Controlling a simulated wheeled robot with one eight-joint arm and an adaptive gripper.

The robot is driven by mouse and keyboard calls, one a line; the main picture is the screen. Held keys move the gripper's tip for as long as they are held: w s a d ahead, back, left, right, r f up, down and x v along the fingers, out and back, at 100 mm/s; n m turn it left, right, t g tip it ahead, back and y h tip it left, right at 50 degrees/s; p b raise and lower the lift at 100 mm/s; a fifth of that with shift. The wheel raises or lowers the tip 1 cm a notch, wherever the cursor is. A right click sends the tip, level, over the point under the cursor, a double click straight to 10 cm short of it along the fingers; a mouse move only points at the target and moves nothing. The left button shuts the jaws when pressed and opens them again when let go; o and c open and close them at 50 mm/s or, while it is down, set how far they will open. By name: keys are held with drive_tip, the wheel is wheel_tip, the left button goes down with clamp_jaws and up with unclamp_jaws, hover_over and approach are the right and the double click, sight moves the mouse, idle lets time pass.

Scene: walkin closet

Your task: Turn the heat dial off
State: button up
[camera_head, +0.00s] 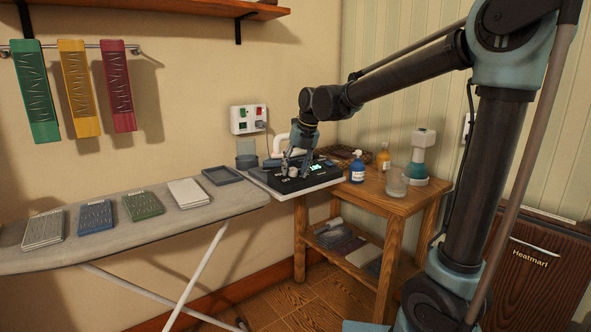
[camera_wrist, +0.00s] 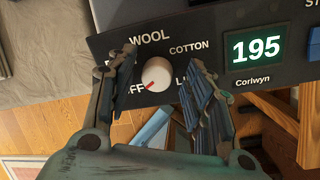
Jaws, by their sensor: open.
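The heat dial (camera_wrist: 157,73) is a round white knob on a dark control panel (camera_wrist: 215,25) in the wrist view. Its red mark points down-left, toward a label whose visible letters read "FF". "WOOL" and "COTTON" show above and right; other labels are partly hidden by my fingers. A green display (camera_wrist: 255,48) reads 195. My gripper (camera_wrist: 160,70) is open, one finger on each side of the dial; I cannot tell if either touches it. In the head view my gripper (camera_head: 292,163) is low over the black control unit (camera_head: 318,177), partly hiding the dial.
A grey ironing board (camera_head: 130,232) with folded cloths (camera_head: 190,193) lies left. A wooden side table (camera_head: 385,195) holds a blue bottle (camera_head: 357,168), an orange bottle (camera_head: 383,157), a clear cup (camera_head: 397,183) and a teal-white sprayer (camera_head: 420,158). A wall outlet (camera_head: 248,118) is behind.

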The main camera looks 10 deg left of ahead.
drive_tip(key=shift+r, duration=0.1)
drive_tip(key=v, duration=1.1)
drive_tip(key=shift+d+r, duration=0.2)
drive_tip(key=shift+r, duration=0.1)
drive_tip(key=s+d+f+m+h, duration=0.1)
drive_tip(key=s+d+f+m, duration=0.25)
drive_tip(key=d+m, duration=0.4)
drive_tip(key=s+d+f+m, duration=0.2)
drive_tip(key=d+f+m, duration=0.2)
drive_tip(key=d+m, duration=0.3)
drive_tip(key=s+d+f+m+h, duration=0.1)
drive_tip(key=s+d+f+m, duration=0.1)
drive_tip(key=d+f+m, duration=0.5)
drive_tip(key=s+d+f+m+h, duration=0.1)
drive_tip(key=s+d+f+m, duration=1.3)
drive_tip(key=m, duration=0.5)
drive_tip(key=shift+d, duration=0.6)
